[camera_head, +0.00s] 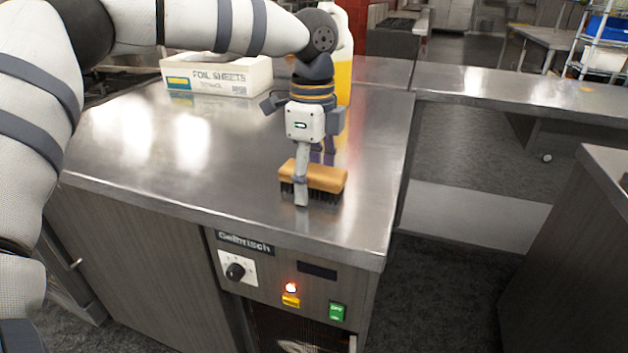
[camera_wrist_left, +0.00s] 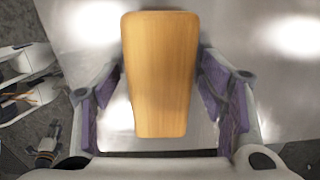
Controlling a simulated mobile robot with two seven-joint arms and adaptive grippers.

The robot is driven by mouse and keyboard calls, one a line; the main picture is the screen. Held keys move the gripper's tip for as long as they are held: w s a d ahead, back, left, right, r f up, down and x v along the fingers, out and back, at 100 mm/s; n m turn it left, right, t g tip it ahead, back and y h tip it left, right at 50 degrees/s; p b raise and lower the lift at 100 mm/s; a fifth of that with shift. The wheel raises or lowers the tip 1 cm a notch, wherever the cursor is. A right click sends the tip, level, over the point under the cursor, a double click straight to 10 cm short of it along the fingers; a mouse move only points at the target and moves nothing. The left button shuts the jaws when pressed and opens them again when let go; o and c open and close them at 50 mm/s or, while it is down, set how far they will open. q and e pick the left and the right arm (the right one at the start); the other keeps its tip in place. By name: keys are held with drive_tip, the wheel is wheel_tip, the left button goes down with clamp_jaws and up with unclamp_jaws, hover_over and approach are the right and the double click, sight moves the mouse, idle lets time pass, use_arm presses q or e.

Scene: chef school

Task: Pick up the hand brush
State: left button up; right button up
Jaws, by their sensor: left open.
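The hand brush (camera_head: 325,177) has a tan wooden top and dark bristles. It lies bristles down on the steel counter near its front edge. My left gripper (camera_head: 309,192) reaches down over the brush, and one finger shows in front of it. In the left wrist view the brush's wooden top (camera_wrist_left: 160,75) lies between the two open, purple-padded fingers of the left gripper (camera_wrist_left: 165,100). My right gripper does not show in the head view.
The steel counter (camera_head: 230,150) is mostly clear. A foil sheets box (camera_head: 217,77) stands at its back left. A bottle with yellow liquid (camera_head: 343,75) stands behind the gripper, partly hidden. A control panel with a knob (camera_head: 236,270) is below the front edge.

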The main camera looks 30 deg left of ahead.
sight(314, 172)
use_arm(q)
drive_tip(key=shift+r, duration=0.2)
drive_tip(key=shift+c, duration=1.1)
drive_tip(key=c, duration=1.1)
drive_tip(key=shift+r, duration=0.1)
drive_tip(key=shift+r, duration=0.35)
drive_tip(key=r, duration=0.3)
drive_tip(key=shift+s+d+r, duration=0.25)
drive_tip(key=shift+d+r, duration=0.05)
drive_tip(key=shift+r, duration=0.05)
drive_tip(key=s+d+r, duration=0.4)
drive_tip(key=s+d+r+p, duration=0.1)
drive_tip(key=s+d+r, duration=0.3)
drive_tip(key=s+d, duration=0.1)
drive_tip(key=shift+s+d+r, duration=0.15)
drive_tip(key=shift+s+r, duration=0.05)
drive_tip(key=shift+s, duration=0.1)
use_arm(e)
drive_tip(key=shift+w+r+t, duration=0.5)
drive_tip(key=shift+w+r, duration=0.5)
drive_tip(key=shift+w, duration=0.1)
